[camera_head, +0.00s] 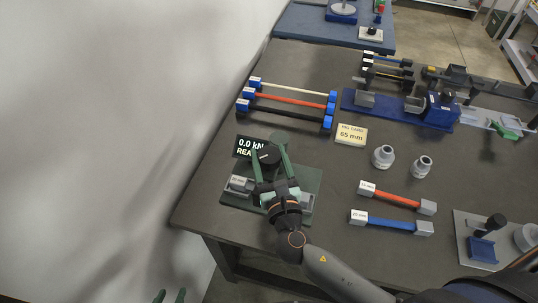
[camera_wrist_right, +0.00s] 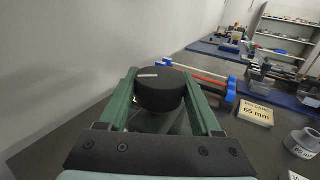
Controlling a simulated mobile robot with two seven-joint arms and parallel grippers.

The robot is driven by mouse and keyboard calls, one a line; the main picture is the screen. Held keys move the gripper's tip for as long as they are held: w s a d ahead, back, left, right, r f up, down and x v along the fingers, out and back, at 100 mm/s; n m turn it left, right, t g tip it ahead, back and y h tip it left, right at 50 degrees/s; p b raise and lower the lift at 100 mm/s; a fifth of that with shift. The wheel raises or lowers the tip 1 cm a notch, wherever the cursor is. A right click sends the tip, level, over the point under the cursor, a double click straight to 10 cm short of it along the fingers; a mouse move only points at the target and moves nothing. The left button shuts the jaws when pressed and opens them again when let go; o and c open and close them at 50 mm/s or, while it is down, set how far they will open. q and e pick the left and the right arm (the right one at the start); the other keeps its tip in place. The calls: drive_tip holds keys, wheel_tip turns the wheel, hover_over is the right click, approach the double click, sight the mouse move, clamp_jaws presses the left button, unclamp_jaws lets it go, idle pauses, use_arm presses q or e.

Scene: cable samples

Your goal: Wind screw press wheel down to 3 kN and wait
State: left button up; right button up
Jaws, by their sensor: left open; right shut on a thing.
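The screw press stands on a green base plate (camera_head: 240,203) at the near left of the table. Its black wheel (camera_head: 268,155) is on top, and the wheel with a white mark line shows in the right wrist view (camera_wrist_right: 160,94). My right gripper (camera_head: 270,150) is shut on the wheel, one green finger on each side. The dark display (camera_head: 243,148) behind the wheel reads 0.0 kN; its lower line is partly hidden. A grey sample end labelled 20 mm (camera_head: 238,184) shows on the base. My left gripper (camera_head: 169,297) is open and empty, only its fingertips visible at the bottom edge.
A 65 mm card (camera_head: 351,134) stands right of the press. Cables with blue ends (camera_head: 291,99) lie behind it. Red (camera_head: 398,197) and blue (camera_head: 391,223) samples and two grey fittings (camera_head: 383,156) lie to the right. A white wall is close on the left.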

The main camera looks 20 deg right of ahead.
drive_tip(key=o, duration=1.4)
drive_tip(key=shift+c, duration=0.2)
